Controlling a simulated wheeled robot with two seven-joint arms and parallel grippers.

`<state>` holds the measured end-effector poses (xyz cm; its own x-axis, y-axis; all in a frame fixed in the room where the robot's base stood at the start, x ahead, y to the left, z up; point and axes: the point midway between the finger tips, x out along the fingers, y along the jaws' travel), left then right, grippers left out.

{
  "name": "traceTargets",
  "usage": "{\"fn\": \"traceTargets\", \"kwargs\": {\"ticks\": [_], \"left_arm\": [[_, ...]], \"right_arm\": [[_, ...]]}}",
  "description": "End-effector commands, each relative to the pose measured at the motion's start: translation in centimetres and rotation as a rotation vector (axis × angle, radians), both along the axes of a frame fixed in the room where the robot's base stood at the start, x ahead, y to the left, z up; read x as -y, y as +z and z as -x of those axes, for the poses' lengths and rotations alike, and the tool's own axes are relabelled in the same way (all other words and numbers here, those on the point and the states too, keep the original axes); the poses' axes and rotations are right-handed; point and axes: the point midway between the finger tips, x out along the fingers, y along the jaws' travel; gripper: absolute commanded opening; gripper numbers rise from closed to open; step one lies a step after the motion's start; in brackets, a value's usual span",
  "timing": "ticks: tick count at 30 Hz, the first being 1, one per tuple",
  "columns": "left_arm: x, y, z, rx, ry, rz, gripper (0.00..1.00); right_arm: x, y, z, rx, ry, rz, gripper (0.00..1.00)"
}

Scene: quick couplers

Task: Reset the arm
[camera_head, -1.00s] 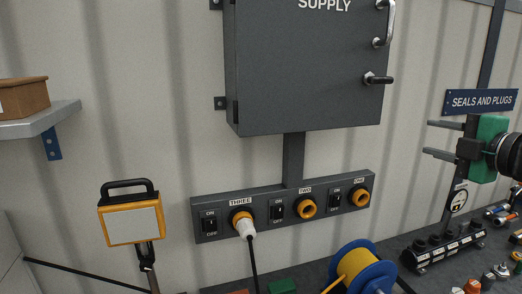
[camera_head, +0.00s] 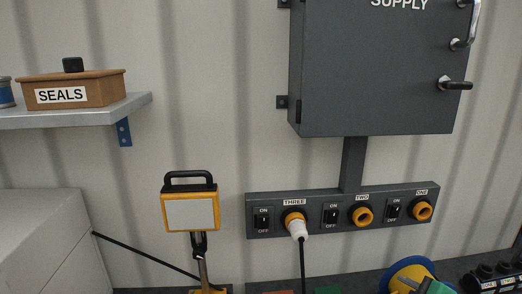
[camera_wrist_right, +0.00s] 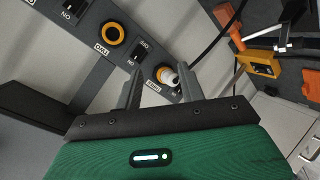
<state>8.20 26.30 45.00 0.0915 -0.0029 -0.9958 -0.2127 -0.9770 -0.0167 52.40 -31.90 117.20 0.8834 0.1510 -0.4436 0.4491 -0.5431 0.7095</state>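My right gripper (camera_wrist_right: 158,88) shows in the right wrist view as two grey fingers spread apart, with nothing seen between the tips. In the head view its fingers are out of frame; a small green patch at the bottom right may be its body. The grey socket panel (camera_head: 281,229) hangs on the wall with orange sockets marked ONE (camera_head: 423,210), TWO (camera_head: 362,215) and THREE (camera_head: 294,219). A white plug (camera_head: 298,230) with a black cable sits in socket THREE. The plug (camera_wrist_right: 168,76) also shows beyond the fingers in the wrist view. My left gripper is in neither view.
A yellow work lamp (camera_head: 190,212) stands left of the panel. A SEALS box (camera_head: 95,79) sits on a wall shelf (camera_head: 60,119). A dark supply cabinet (camera_head: 375,80) hangs above. A blue reel (camera_head: 395,276) is at the bottom right. A pale cabinet (camera_head: 45,240) stands at left.

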Motion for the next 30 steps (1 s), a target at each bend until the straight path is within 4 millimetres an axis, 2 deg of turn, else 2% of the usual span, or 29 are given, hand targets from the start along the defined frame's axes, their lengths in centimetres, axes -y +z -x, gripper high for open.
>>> {"fn": "traceTargets", "kwargs": {"ticks": [1, 6, 11, 15, 21, 30], "left_arm": [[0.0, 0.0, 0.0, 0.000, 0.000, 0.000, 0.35], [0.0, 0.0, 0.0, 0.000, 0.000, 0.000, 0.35], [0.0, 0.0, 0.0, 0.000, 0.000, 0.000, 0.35], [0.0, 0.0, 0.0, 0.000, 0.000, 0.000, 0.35], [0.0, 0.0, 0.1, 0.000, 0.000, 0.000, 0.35], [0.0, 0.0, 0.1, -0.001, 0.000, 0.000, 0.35]], "right_arm": [[-0.8, -1.7, 0.8, -0.034, -0.022, -0.038, 0.40], [-2.6, -6.4, 3.5, -0.143, -0.115, -0.127, 0.40], [-4.0, -10.4, 6.7, -0.257, -0.219, -0.207, 0.40], [-5.1, -13.6, 10.0, -0.368, -0.321, -0.273, 0.40], [-6.6, -17.5, 15.4, -0.541, -0.477, -0.357, 0.40], [-8.4, -20.8, 22.3, -0.754, -0.668, -0.435, 0.40]]}}
